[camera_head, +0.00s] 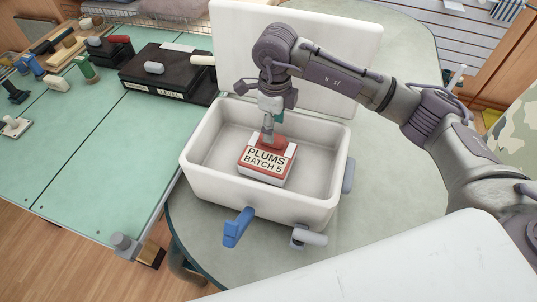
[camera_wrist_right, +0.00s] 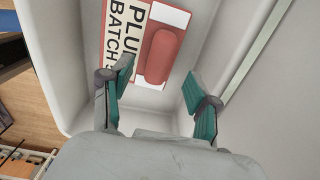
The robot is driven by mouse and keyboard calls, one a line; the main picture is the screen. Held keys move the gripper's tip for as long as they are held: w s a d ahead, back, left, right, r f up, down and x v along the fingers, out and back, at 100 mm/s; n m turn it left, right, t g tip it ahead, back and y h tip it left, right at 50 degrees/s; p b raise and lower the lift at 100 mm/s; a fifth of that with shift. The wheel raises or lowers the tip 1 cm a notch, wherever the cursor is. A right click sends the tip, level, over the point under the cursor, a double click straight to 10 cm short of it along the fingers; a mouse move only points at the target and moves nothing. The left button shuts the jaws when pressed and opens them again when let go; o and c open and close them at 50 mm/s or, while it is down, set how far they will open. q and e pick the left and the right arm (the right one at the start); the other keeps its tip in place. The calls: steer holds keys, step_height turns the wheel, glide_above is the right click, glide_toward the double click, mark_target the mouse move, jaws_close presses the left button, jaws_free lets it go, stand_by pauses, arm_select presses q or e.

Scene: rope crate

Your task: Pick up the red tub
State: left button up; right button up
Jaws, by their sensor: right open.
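The red tub (camera_head: 263,166) sits inside the white crate (camera_head: 235,194), near the middle of its floor. It has a white label reading "PLUMS BATCH 5" and a raised red handle. The label and handle also show in the right wrist view, where the tub's red handle (camera_wrist_right: 161,56) lies ahead of the fingers. My right gripper (camera_head: 270,128) reaches down into the crate just above the tub. In the right wrist view my right gripper (camera_wrist_right: 157,82) is open, with its teal finger pads apart and nothing between them. My left gripper is not in view.
The crate's lid (camera_head: 345,45) stands open behind it. A blue latch (camera_head: 238,227) and a grey latch (camera_head: 309,237) jut from its front. The crate walls surround the tub. A green table (camera_head: 80,165) with tools and a black box (camera_head: 168,72) is at the left.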

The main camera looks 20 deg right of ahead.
mark_target(268, 155)
step_height(268, 155, down, 4)
steer(key=shift+a+f+p, duration=0.15)
steer(key=shift+f+p, duration=0.05)
steer(key=shift+p, duration=0.65)
steer(key=shift+f, duration=0.3)
jaws_close()
